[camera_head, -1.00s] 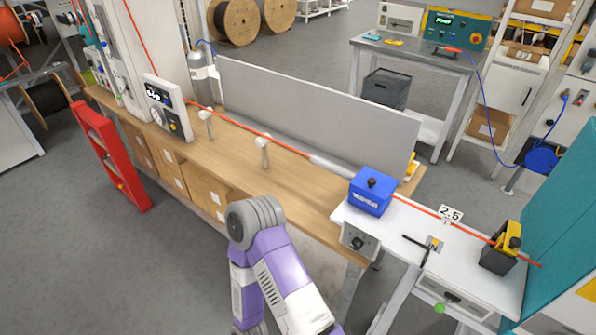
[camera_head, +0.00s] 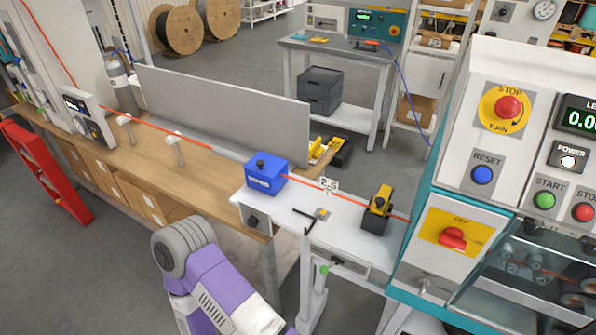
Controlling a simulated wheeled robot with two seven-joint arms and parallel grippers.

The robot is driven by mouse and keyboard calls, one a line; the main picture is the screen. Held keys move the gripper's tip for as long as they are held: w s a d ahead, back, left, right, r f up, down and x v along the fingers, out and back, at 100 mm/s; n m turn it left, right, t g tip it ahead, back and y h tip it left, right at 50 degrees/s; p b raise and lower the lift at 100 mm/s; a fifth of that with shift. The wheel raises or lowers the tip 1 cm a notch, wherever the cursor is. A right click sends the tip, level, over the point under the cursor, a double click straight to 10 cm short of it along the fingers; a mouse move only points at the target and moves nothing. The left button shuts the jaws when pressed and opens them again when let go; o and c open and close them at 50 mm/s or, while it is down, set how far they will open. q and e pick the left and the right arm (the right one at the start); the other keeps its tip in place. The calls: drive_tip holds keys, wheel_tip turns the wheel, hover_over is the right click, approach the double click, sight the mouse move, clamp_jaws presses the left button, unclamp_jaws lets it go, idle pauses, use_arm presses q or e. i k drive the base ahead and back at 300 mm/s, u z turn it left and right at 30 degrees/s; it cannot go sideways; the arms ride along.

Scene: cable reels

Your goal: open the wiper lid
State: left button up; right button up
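The wiper is a blue box (camera_head: 263,179) with white lettering and a dark knob on its lid. It stands at the left end of the white table, and its lid looks shut. The red cable (camera_head: 298,181) runs into the box on one side and out on the other. One of my purple and grey arms (camera_head: 205,280) reaches up from the bottom, in front of the wooden bench. Its gripper does not show. My other gripper is also out of view.
A yellow-and-black clamp device (camera_head: 378,208) sits on the white table (camera_head: 345,238), with a dark tool (camera_head: 308,218) and a "2.5" tag nearby. A teal-edged control machine (camera_head: 465,180) stands at right. A grey panel (camera_head: 220,110) rises behind the wooden bench (camera_head: 200,185).

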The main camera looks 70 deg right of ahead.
sight(263, 164)
drive_tip(key=k, duration=0.35)
drive_tip(key=z, duration=0.95)
